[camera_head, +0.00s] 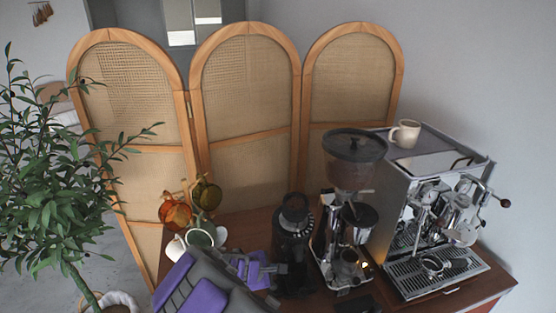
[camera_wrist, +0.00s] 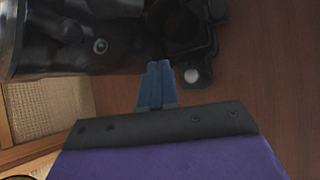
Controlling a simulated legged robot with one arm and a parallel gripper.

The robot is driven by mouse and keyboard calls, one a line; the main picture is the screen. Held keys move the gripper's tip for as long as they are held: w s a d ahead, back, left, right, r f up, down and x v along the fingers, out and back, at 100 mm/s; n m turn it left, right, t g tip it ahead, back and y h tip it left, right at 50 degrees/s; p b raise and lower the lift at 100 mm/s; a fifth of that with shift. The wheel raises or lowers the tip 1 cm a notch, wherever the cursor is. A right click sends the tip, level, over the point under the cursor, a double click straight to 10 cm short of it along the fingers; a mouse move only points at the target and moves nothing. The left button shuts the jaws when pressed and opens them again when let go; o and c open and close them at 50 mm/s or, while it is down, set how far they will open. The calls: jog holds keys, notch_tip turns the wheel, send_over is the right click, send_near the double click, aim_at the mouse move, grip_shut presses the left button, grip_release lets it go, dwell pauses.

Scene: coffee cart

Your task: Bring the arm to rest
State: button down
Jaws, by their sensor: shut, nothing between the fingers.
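My gripper (camera_head: 277,269) reaches in from the bottom of the head view, with my purple and grey arm behind it. It is low over the wooden cart top (camera_head: 236,227), in front of a small black grinder (camera_head: 293,240). In the wrist view the two blue fingers of my gripper (camera_wrist: 160,66) are together, with nothing between them. Dark equipment lies just beyond the fingertips there; I cannot tell whether they touch it. My arm hides part of the cart's front left.
A larger grinder (camera_head: 355,160) and an espresso machine (camera_head: 398,205) with a cup (camera_head: 404,133) on top stand to the right. Light cups (camera_head: 175,248) and coloured glasses (camera_head: 175,214) are close by my arm's left. A plant (camera_head: 60,190) is at left; a folding screen (camera_head: 245,100) stands behind.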

jog(key=s+d+r+m+g, duration=0.2)
jog(key=s+d+r+m, duration=0.2)
jog(key=d, duration=0.3)
jog(key=s+d+r+m+g+h, duration=0.1)
jog(key=s+d+r+m, duration=0.25)
jog(key=d, duration=0.25)
jog(key=s+d+r+m+g, duration=0.2)
jog(key=s+d+r+m, duration=0.25)
jog(key=d, duration=0.25)
jog(key=s+a+r+m+g+y, duration=0.1)
jog(key=s+r+m+g+y, duration=0.1)
jog(key=s, duration=1.1)
jog(key=s+a+r+m+g+y, duration=0.2)
jog(key=s+m+y, duration=0.2)
jog(key=s, duration=1)
jog(key=shift+a+m+y, duration=0.3)
jog(key=shift+m+y, duration=0.1)
jog(key=shift+m, duration=0.2)
